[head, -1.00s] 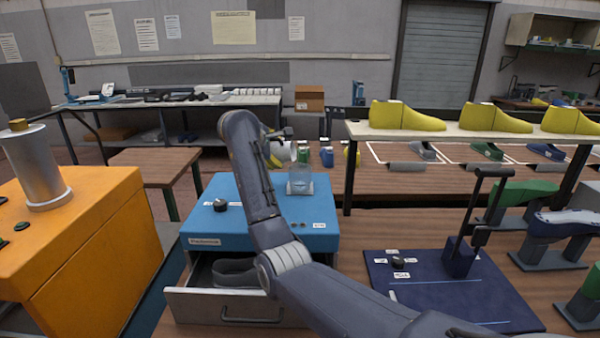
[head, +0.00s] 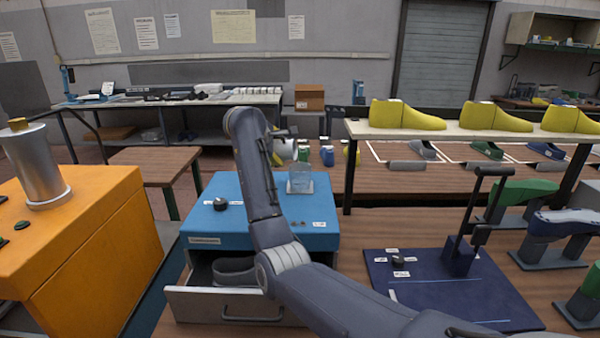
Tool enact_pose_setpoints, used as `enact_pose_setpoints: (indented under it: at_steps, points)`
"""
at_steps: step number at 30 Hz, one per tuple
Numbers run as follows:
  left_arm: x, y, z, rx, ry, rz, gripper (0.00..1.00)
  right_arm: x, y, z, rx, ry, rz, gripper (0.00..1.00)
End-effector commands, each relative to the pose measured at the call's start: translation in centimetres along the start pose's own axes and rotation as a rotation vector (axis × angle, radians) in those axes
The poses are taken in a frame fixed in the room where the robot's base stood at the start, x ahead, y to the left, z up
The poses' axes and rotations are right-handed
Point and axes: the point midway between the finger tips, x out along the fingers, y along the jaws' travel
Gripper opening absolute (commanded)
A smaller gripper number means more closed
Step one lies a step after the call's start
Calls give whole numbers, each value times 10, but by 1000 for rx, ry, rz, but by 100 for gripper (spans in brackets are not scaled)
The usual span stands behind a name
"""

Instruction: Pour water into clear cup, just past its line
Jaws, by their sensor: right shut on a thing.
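The clear cup (head: 300,182) stands upright on a pale square on top of the blue box (head: 222,187). It looks faintly bluish inside, but its line and exact water level are too small to read. My right gripper (head: 277,143) is beyond the cup's upper left, largely hidden by my own arm. It is shut on a white vessel (head: 285,149), of which only a part shows; the vessel is apart from the cup. A small yellow patch shows beside it. My left gripper is out of view.
A black knob (head: 220,204) sits on the blue box, above an open drawer (head: 215,304) holding a dark shoe form. Small green and blue containers (head: 327,156) stand behind the cup. An orange cabinet (head: 110,240) is left; a shelf with yellow lasts (head: 403,115) is right.

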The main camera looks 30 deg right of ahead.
Motion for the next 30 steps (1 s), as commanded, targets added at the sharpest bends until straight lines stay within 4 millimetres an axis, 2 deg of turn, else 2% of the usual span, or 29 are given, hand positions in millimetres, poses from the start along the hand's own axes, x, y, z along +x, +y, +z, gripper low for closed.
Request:
enact_pose_setpoints:
  at_steps: [30]
  points:
    - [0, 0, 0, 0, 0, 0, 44, -3, 6, 0, 73, 56, 1, 21]
